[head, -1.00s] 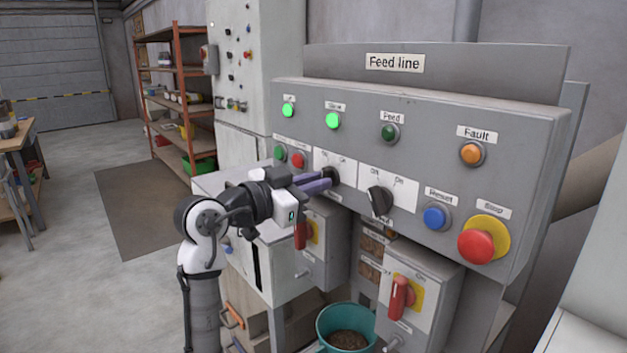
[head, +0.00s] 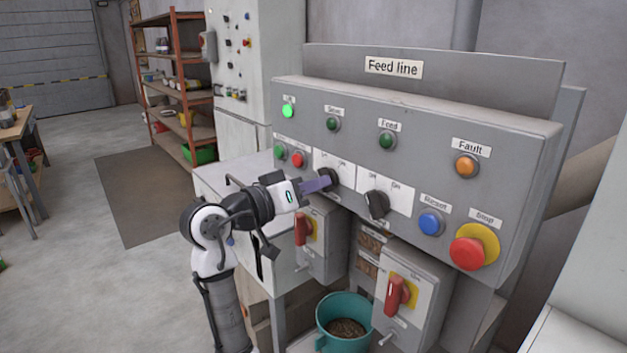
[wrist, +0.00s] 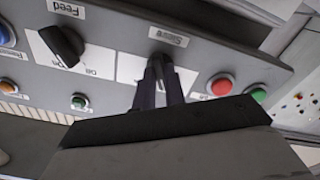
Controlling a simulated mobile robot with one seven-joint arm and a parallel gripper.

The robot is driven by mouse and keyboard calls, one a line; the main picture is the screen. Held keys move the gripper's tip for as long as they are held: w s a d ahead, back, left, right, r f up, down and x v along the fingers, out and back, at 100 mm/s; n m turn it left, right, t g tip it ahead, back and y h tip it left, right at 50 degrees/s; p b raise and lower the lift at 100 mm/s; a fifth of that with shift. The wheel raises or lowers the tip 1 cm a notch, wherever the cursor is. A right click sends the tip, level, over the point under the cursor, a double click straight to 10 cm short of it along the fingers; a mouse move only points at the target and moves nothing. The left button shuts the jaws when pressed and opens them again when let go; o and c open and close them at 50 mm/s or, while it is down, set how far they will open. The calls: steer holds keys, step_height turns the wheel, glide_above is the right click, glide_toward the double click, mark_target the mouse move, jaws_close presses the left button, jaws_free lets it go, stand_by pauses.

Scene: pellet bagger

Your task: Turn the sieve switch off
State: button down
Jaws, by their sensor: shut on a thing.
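The sieve switch (head: 332,177) is a black rotary knob on a white plate on the Feed line panel (head: 420,130). My gripper (head: 327,181) is shut on its knob, with the fingers reaching in from the left. The wrist view is upside down; there the fingers (wrist: 160,82) close on the knob below the Sieve label (wrist: 169,36), and they hide most of it, so its exact pointing is hard to read. The sieve lamp (head: 333,124) above it is dark green, unlit.
The feed switch (head: 377,204) is right beside it, with the blue reset button (head: 431,223) and red stop button (head: 468,252) farther right. Green (head: 280,151) and red (head: 298,159) buttons sit close left. Red-handled isolators (head: 397,294) and a teal bucket (head: 343,312) are below.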

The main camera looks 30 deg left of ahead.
stand_by(0.3)
steer(key=c, duration=1.5)
jaws_free()
steer(key=shift+o, duration=0.2)
steer(key=b+v, duration=0.3)
steer(key=v, duration=1)
steer(key=shift+s, duration=0.4)
steer(key=shift+a, duration=0.1)
